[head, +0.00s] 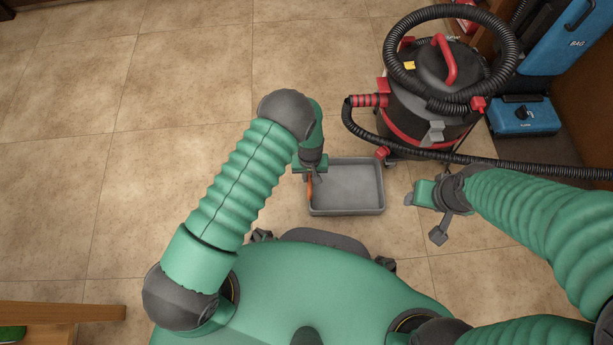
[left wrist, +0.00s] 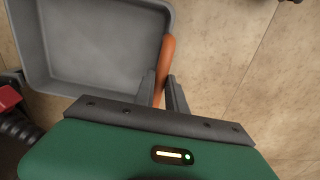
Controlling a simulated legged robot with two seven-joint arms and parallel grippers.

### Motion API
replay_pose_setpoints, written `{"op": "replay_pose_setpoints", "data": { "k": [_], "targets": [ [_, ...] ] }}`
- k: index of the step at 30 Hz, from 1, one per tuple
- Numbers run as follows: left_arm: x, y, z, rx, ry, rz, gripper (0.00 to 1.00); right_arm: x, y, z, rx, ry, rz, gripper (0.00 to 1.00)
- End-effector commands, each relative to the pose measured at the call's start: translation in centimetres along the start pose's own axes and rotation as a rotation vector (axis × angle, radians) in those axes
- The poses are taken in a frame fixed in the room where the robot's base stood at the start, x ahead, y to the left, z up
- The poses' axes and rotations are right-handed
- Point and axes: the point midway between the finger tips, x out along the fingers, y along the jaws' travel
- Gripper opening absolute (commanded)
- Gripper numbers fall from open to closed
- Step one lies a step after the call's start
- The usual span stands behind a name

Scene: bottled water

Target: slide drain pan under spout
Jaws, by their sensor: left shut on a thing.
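The drain pan is a grey, shallow, empty rectangular tray (head: 346,211) lying on the floor in front of my body. Its orange handle (head: 310,189) is at its left side. My left gripper (head: 308,178) is shut on this handle. In the left wrist view the two dark fingers (left wrist: 160,84) stand either side of the orange handle (left wrist: 166,62), beside the pan's rim (left wrist: 35,60). A red spout-like fitting (head: 382,152) sits low on the vacuum, just beyond the pan's far right corner. My right gripper (head: 424,201) is right of the pan, apart from it; its finger opening is unclear.
The black and red wet vacuum (head: 425,95) stands behind and right of the pan. Its black hose (head: 510,164) runs across to the right. A blue machine (head: 525,116) stands at the far right. The tiled floor (head: 100,120) is clear on the left.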

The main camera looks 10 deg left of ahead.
Motion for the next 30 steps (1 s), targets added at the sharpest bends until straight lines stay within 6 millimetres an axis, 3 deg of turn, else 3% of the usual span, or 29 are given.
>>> {"op": "replay_pose_setpoints", "data": {
  "k": [10,11,16,25,30],
  "targets": [
    [0.0,-0.1,0.0,0.000,0.001,0.000,0.00,-0.3,0.0,-0.1,0.000,0.000,0.000,0.55],
    [0.0,-0.1,0.0,0.000,0.001,0.000,0.20,-0.3,0.0,-0.1,0.000,0.000,0.000,0.55],
    [0.0,-0.1,0.0,0.000,0.000,0.000,0.41,-0.3,0.0,-0.1,0.000,0.000,0.000,0.55],
    [-0.1,-0.1,0.0,0.000,-0.001,0.000,0.41,-0.4,0.0,-0.1,0.000,0.000,0.000,0.55],
    [-3.0,-0.1,0.0,0.000,0.000,0.000,0.41,-2.4,0.0,-0.6,0.000,0.000,0.000,0.55]
  ]
}}
